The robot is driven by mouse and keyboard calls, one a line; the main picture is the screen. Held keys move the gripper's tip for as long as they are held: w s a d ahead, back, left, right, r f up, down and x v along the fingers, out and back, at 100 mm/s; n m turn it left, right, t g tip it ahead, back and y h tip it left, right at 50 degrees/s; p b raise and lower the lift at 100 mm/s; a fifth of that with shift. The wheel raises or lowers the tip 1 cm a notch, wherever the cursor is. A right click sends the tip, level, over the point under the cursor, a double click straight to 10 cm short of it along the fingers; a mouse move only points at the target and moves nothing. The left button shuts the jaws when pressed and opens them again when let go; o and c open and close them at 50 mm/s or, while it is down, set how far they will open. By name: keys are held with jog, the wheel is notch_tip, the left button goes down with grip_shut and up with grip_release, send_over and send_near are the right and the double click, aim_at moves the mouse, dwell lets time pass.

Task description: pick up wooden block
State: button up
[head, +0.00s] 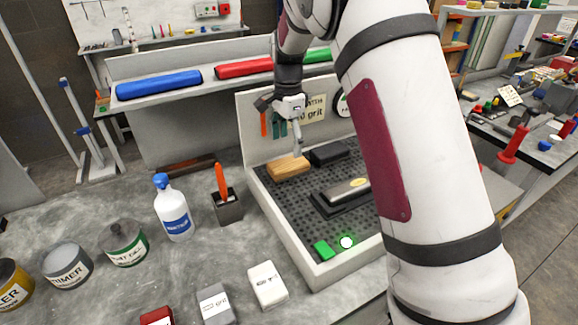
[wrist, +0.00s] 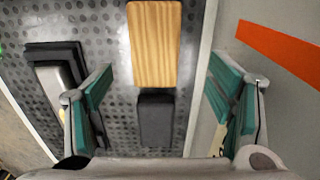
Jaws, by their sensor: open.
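The wooden block (head: 289,168) is light tan with visible grain and lies at the back left corner of the perforated tray (head: 262,190). In the wrist view the block (wrist: 154,42) is at the top middle, with a dark grey block (wrist: 156,119) touching or very close to its lower end. My gripper (head: 292,142) is above the wooden block in the head view. In the wrist view its two green-padded fingers (wrist: 160,100) are spread wide on either side, with nothing between them held.
A raised back panel with a grit sign (head: 311,108) stands behind.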

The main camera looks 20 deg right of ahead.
aim_at(288, 163)
jog(key=shift+f, duration=0.9)
jog(key=f, duration=0.2)
jog(key=s+f+p, duration=0.1)
jog(key=f, duration=0.1)
jog(key=shift+f+p, duration=0.25)
jog(key=shift+p, duration=0.05)
jog(key=shift+w+a+f, duration=0.1)
jog(key=shift+w+f, duration=0.05)
jog(key=shift+f, duration=0.35)
jog(key=c, duration=1.3)
